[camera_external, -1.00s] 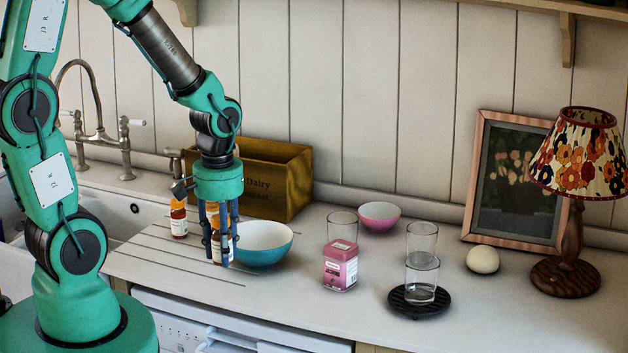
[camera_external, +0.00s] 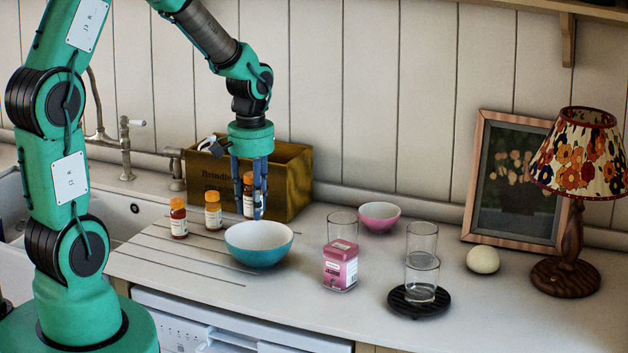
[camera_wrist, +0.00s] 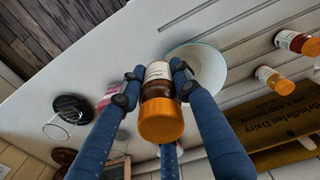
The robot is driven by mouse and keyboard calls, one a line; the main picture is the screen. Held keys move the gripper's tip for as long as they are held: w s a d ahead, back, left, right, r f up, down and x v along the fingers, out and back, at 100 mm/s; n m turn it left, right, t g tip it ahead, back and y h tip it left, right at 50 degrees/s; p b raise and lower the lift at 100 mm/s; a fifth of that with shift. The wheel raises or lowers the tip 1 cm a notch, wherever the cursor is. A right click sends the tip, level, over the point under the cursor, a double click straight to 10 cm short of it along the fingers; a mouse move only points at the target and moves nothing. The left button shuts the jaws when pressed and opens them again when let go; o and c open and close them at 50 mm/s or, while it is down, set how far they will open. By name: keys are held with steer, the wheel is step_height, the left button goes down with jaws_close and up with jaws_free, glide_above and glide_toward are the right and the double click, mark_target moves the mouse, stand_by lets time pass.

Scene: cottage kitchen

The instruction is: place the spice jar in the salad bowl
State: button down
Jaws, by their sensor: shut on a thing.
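A spice jar (camera_external: 248,192) with an orange lid and a brown body is held between the blue fingers of my gripper (camera_external: 252,208). The wrist view shows the jar (camera_wrist: 160,112) with the fingers closed around its sides. The salad bowl (camera_external: 257,250), teal outside and white inside, stands on the counter. The jar and fingertips are raised above the bowl, toward its back. The bowl (camera_wrist: 208,66) also shows beyond the jar in the wrist view, partly hidden by the fingers.
Two other orange-lidded jars, one red (camera_external: 179,220) and one pale (camera_external: 213,213), stand left of the bowl. A wooden crate (camera_external: 290,180) stands behind. To the right are a pink tin (camera_external: 340,268), glasses (camera_external: 421,245) and a small pink bowl (camera_external: 379,215).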

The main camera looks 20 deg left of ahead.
glide_above(259, 246)
steer(key=s+d, duration=0.3)
steer(key=s, duration=0.1)
steer(key=f, duration=0.5)
steer(key=shift+s+a+f, duration=0.1)
steer(key=shift+a+f, duration=0.15)
steer(key=shift+f, duration=0.05)
steer(key=shift+f+b, duration=0.55)
steer(key=shift+f, duration=2.6)
steer(key=shift+f, duration=1.85)
steer(key=shift+f+b, duration=0.15)
steer(key=shift+b, duration=0.15)
